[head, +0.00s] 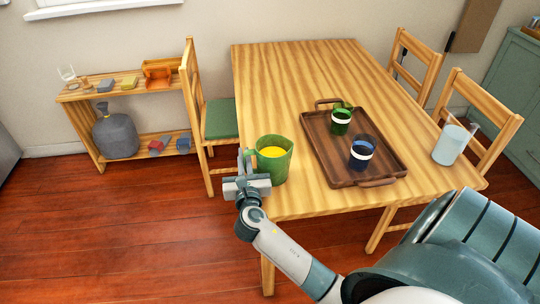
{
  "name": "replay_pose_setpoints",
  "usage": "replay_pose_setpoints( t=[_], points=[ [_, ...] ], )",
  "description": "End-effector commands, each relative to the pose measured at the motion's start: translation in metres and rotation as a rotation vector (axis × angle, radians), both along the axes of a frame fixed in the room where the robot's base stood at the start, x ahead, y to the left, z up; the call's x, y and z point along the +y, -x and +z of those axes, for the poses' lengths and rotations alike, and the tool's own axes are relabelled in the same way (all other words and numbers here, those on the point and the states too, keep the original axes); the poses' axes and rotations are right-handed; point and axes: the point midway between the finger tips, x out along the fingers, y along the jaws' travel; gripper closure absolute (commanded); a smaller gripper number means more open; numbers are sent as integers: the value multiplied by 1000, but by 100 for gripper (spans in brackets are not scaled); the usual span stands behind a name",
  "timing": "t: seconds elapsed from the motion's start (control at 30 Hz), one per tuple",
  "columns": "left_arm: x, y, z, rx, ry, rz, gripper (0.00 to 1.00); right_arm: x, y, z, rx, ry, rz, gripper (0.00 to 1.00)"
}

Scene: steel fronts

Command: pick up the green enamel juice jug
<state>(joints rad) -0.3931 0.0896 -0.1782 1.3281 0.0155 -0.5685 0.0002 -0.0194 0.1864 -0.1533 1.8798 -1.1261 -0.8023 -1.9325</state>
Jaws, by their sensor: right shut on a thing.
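The green juice jug (279,167) stands upright at the near left edge of the wooden table, with yellow juice visible inside it. My right gripper (246,170) is at the jug's left side and is shut on its handle; the fingers hide most of the handle. I cannot tell whether the jug's base is touching the tabletop. My left gripper is not in view.
A brown tray (320,155) on the table (290,75) holds a green cup (341,122) and a dark blue cup (361,154). A clear pitcher (450,145) stands at the right edge. A chair (221,117) with a green seat is close behind the jug.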

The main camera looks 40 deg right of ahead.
Motion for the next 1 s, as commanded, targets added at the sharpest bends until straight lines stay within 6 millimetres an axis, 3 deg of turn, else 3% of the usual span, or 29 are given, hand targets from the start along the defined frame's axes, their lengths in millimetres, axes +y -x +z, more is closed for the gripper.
replay_pose_setpoints(
  t=[0.37, 1.0],
  points=[
    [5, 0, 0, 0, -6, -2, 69, 0, 0, 0, 0, 0, 0, 100],
    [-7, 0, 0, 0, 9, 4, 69, 0, 0, 0, 0, 0, 0, 100]
  ],
)
